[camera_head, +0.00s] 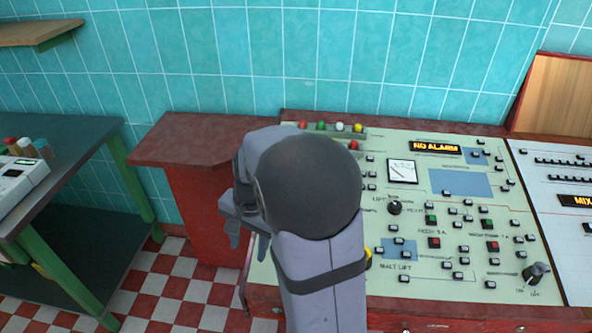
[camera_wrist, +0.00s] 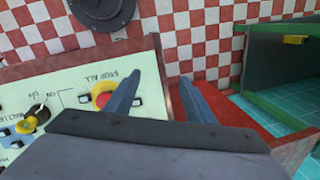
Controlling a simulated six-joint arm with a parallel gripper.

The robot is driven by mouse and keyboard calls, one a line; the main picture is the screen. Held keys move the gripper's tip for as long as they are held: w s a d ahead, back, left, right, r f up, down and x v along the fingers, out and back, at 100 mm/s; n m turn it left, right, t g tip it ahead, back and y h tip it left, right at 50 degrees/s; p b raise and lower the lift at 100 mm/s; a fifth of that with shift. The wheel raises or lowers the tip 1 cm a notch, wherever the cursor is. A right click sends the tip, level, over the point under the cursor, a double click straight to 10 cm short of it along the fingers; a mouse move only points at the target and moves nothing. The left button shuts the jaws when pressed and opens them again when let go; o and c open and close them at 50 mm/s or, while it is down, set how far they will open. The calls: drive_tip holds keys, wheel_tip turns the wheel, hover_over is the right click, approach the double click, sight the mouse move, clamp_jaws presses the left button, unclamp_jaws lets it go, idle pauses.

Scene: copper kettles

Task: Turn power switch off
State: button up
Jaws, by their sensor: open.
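A dark rotary switch (camera_head: 536,272) with small labels, apparently ON and OFF, stands at the lower right of the pale control panel (camera_head: 480,290). In the wrist view a dark and yellow knob (camera_wrist: 30,123) shows at the left on the panel, with upside-down lettering beside it. I cannot tell for certain which is the power switch. My gripper (camera_head: 248,240) is open and empty beside the panel's left edge, far left of the dark rotary switch. In the wrist view its two fingers (camera_wrist: 158,80) are apart, right of a red stop button (camera_wrist: 103,96) on yellow. My arm hides part of the panel.
Many small buttons and a black knob (camera_head: 394,208) crowd the panel. A second white panel (camera_head: 560,230) adjoins on the right. A red bench (camera_head: 195,140) stands left, with a dark green-legged table (camera_head: 75,200) beyond. The checkered floor between is clear.

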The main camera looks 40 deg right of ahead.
drive_tip(key=w+d+r+m+t+p, duration=0.1)
drive_tip(key=w+d+r+m+p, duration=0.15)
drive_tip(key=d+m, duration=0.55)
drive_tip(key=w+d+r+m+t+p, duration=0.15)
drive_tip(key=w+d+m, duration=0.3)
drive_tip(key=d, duration=0.45)
drive_tip(key=w+d+r+m+t+p, duration=0.1)
drive_tip(key=w+d+r+m+p, duration=0.15)
drive_tip(key=d+m, duration=0.6)
drive_tip(key=shift+n+g, duration=0.25)
drive_tip(key=shift+n, duration=0.15)
drive_tip(key=shift+w+p+x, duration=0.2)
drive_tip(key=shift+p+x, duration=0.7)
drive_tip(key=shift+x, duration=3.25)
drive_tip(key=shift+r, duration=0.1)
drive_tip(key=shift+c, duration=0.6)
drive_tip(key=c, duration=1)
